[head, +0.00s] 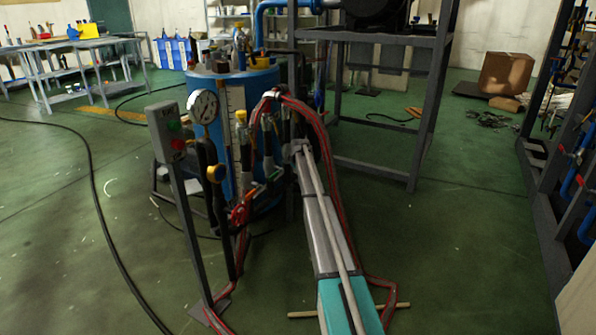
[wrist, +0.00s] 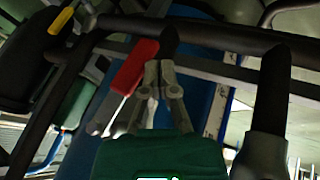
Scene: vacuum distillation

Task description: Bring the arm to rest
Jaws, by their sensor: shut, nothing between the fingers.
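My gripper (wrist: 159,72) shows in the wrist view as a green body with grey fingers. Its fingers are shut with nothing between them. A red-handled part (wrist: 135,68) lies just left of the fingertips in that view; I cannot tell whether they touch. In the head view my arm (head: 325,235) reaches from the bottom edge toward the blue vessel (head: 237,90). Its far end is among the fittings and red hoses (head: 318,130) at the vessel's front, and the gripper cannot be made out clearly there.
A pressure gauge (head: 204,107) and a post with a button box (head: 167,132) stand left of the arm. A dark steel frame (head: 425,110) is behind, and a rack (head: 545,130) stands at the right edge. Dark bars (wrist: 200,32) cross close above the fingers. Green floor is open at right.

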